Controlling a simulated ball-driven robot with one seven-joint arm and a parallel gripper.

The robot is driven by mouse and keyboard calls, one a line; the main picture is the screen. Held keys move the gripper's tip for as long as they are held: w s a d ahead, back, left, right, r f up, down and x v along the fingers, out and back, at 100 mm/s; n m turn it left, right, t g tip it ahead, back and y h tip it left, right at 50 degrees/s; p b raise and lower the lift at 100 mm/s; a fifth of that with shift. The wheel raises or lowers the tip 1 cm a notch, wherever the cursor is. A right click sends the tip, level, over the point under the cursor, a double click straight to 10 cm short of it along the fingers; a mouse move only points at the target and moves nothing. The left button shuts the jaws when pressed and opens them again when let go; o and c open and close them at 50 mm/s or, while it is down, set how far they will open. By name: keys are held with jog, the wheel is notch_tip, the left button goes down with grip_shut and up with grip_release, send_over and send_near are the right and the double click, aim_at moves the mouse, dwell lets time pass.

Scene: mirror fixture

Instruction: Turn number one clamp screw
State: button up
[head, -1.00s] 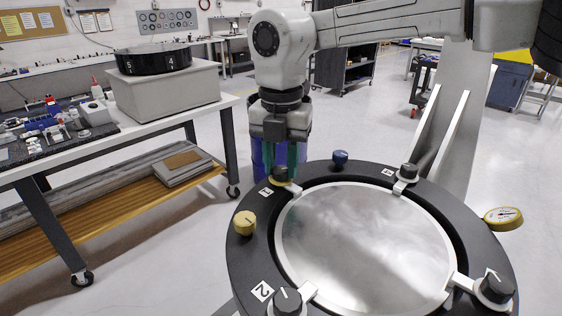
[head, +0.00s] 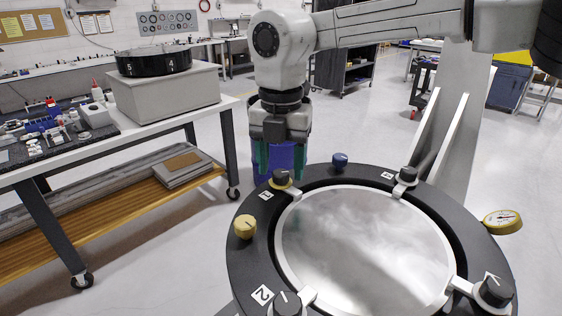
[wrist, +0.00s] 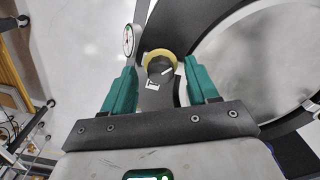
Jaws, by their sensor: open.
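The number one clamp screw (head: 281,178) is a black knob with a yellow ring at the left back of the round mirror fixture (head: 240,262). A white number label lies on the rim beside it. In the wrist view my gripper (wrist: 160,72) has one finger on each side of the knob, with gaps visible. How low the fingertips reach beside the knob is hard to tell.
Other black clamp knobs (head: 408,174) sit around the mirror (head: 365,250). A dial gauge (head: 502,221) is at right. A workbench (head: 150,128) stands left.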

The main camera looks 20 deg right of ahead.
aim_at(281, 171)
notch_tip(281, 171, up, 10)
jog(key=p, duration=0.7)
jog(key=shift+r, duration=0.15)
